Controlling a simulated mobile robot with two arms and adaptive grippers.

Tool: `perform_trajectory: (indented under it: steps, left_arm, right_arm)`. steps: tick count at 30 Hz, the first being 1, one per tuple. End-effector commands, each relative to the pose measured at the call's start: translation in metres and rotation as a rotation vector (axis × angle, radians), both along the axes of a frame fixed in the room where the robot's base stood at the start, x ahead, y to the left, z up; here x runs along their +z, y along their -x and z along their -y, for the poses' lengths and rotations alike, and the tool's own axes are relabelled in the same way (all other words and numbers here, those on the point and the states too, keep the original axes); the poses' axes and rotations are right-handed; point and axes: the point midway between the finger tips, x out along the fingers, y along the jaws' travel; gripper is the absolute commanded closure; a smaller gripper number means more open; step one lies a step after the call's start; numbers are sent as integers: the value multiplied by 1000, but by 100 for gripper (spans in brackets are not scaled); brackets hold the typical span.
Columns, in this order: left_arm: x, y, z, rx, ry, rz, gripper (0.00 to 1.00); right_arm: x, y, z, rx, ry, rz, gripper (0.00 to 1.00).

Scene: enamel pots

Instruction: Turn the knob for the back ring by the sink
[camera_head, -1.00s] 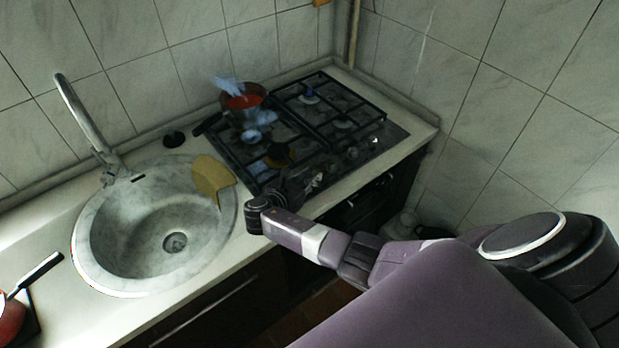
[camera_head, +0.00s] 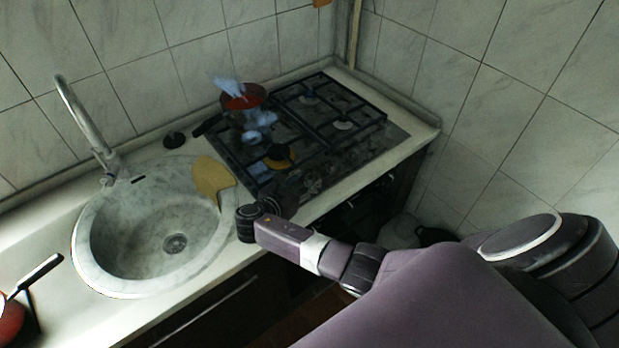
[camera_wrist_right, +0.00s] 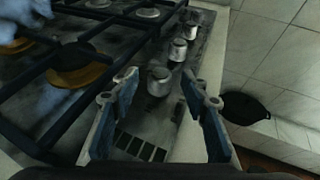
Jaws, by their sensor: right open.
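The stove (camera_head: 300,130) stands right of the sink, and its back ring by the sink is under or behind a red pot (camera_head: 242,97). A row of metal knobs runs along the stove's front edge. In the right wrist view the nearest knob (camera_wrist_right: 159,82) stands between the spread blue fingers of my right gripper (camera_wrist_right: 160,92). Two more knobs, a middle one (camera_wrist_right: 178,50) and a far one (camera_wrist_right: 190,31), stand beyond it. My right gripper (camera_head: 280,197) is open and empty at the stove's front corner near the sink. Whether a finger touches a knob I cannot tell. My left gripper is out of view.
The round sink (camera_head: 150,265) with its tap (camera_head: 85,125) is on the left, with a tan board (camera_head: 212,178) on its rim. Black grates (camera_head: 350,105) cover the stove. Pale blue shapes (camera_head: 258,117) show around the pot. A dark pan (camera_wrist_right: 245,106) lies lower, right of the counter.

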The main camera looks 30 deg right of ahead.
Motion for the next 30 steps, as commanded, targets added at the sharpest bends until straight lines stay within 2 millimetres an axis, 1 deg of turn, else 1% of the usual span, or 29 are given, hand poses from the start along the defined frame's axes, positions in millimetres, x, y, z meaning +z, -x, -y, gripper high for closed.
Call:
perform_trajectory:
  steps: [1, 6, 12, 17, 30]
  left_arm:
    - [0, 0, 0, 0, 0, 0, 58]
    - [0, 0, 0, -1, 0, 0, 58]
    - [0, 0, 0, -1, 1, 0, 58]
    - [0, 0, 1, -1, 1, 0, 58]
    - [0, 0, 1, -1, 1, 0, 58]
  right_arm:
    - [4, 5, -12, 3, -4, 1, 58]
    - [18, 20, -42, 3, -2, 0, 58]
    - [29, 31, -65, 1, -1, -1, 58]
    - [33, 34, -70, 1, 1, 0, 58]
    - [33, 34, -71, 0, 0, -1, 58]
